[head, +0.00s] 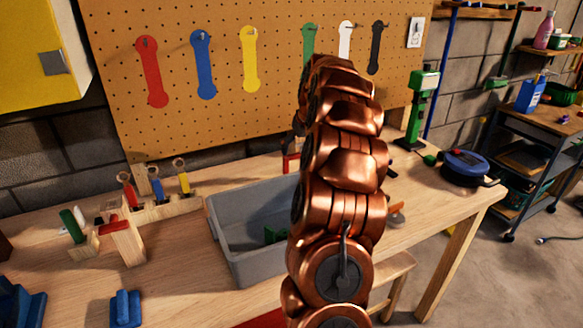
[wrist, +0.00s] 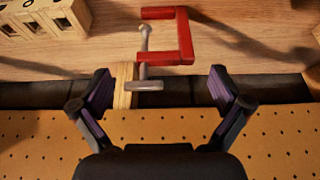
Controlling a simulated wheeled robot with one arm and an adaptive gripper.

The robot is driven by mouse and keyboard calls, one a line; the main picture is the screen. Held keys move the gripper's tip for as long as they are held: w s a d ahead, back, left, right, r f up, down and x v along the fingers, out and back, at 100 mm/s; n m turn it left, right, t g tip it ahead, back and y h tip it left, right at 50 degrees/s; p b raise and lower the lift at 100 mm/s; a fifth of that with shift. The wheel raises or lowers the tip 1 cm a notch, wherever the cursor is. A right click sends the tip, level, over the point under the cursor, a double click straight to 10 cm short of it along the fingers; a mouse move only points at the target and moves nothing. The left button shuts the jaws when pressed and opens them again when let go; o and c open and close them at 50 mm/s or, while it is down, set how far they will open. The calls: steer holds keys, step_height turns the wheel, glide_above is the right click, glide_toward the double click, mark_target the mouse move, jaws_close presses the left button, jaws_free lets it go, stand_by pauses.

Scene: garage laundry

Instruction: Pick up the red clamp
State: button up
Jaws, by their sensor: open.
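The red clamp (wrist: 184,38) is a C-shaped frame with a grey screw (wrist: 144,50). In the wrist view it is at the top middle, beside a light wooden block (wrist: 124,85); I cannot tell whether they touch. In the head view a small red part of what looks like the clamp (head: 288,162) shows at the bench's back edge, mostly hidden by my copper arm. My gripper is hidden there.
A grey bin (head: 225,235) stands on the wooden bench (head: 180,275) in front of the clamp. A pegboard (head: 190,120) with coloured tool shapes rises behind. A rack with several small tools (head: 160,207) is at left. A blue round object (head: 468,166) sits at right.

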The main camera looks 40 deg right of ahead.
mark_target(295, 157)
steer(key=shift+a+p+x, duration=0.15)
steer(key=shift+p+x, duration=0.5)
steer(key=shift+x, duration=0.8)
steer(key=shift+a+p+x, duration=0.15)
steer(key=shift+p+x, duration=0.45)
steer(key=shift+x, duration=0.8)
steer(key=shift+w, duration=0.2)
steer(key=shift+c, duration=0.4)
steer(key=c, duration=1.2)
steer(key=shift+c, duration=0.2)
